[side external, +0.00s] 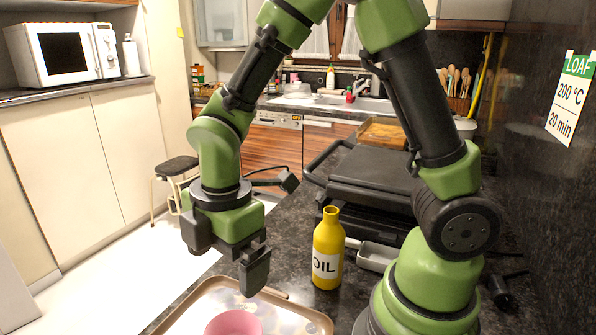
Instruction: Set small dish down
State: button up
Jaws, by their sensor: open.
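A small pink dish (233,324) sits on a light patterned tray (320,321) with a brown rim, at the bottom edge of the side view; its lower part is cut off by the frame. My gripper (226,268) points down above the tray, higher in the picture than the dish. Its dark fingers are spread apart with nothing between them, and it appears clear of the dish.
A yellow oil bottle (328,250) stands upright on the dark counter, right of my gripper. A black contact grill (375,183) and a small grey container (377,257) are behind and beside it. A stool (176,167) stands on the floor.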

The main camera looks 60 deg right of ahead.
jog(key=s+d+r+m+t, duration=0.3)
jog(key=s+r+m, duration=0.2)
jog(key=m, duration=0.5)
jog(key=s+d+r+m+t+y, duration=0.1)
jog(key=s+d+r+m+t, duration=0.2)
jog(key=r+m, duration=0.6)
jog(key=shift+s+r+m+t+y, duration=0.3)
jog(key=shift+s+r+m, duration=0.1)
jog(key=shift+s, duration=0.85)
